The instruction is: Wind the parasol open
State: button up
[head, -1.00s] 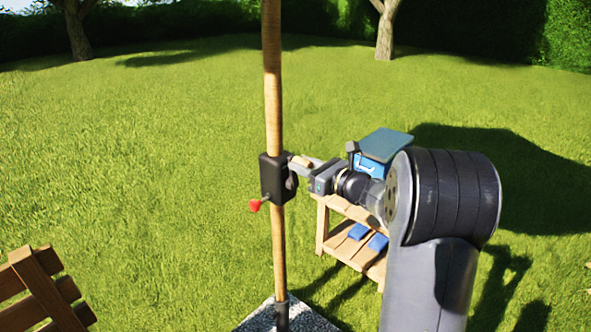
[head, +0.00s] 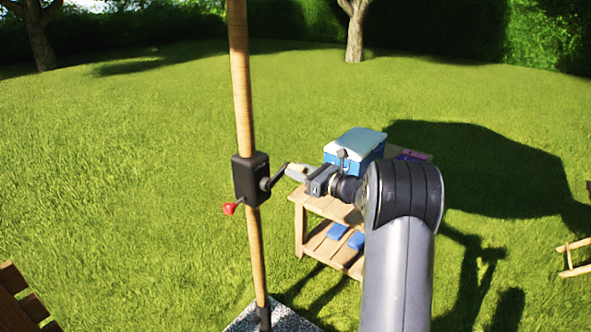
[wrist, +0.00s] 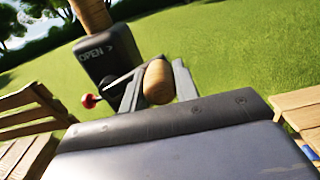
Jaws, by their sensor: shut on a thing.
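The parasol's wooden pole (head: 241,95) stands in the head view, with a black crank housing (head: 250,180) fixed to it. The housing also shows in the wrist view (wrist: 108,58), with "OPEN >" on its face. A dark crank arm (head: 274,177) runs from the housing's right side up to a wooden handle (wrist: 157,82). My gripper (head: 299,172) is shut on that handle, to the right of the housing. A red knob (head: 229,209) sticks out low on the housing's left. The canopy is out of view.
A wooden side table (head: 325,206) stands behind my gripper, with a blue cool box (head: 354,148) on top and blue items on its shelf. A stone base (head: 245,318) holds the pole. Wooden slatted furniture (head: 20,300) is at lower left. Open lawn surrounds.

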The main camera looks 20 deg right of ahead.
jog(key=s+a+f+b, duration=0.2)
jog(key=a+f+b, duration=0.1)
jog(key=f+b, duration=0.5)
notch_tip(320, 180, down, 2)
jog(key=shift+s+a, duration=0.4)
jog(key=o, duration=1)
jog(key=shift+o, duration=0.2)
jog(key=v, duration=1)
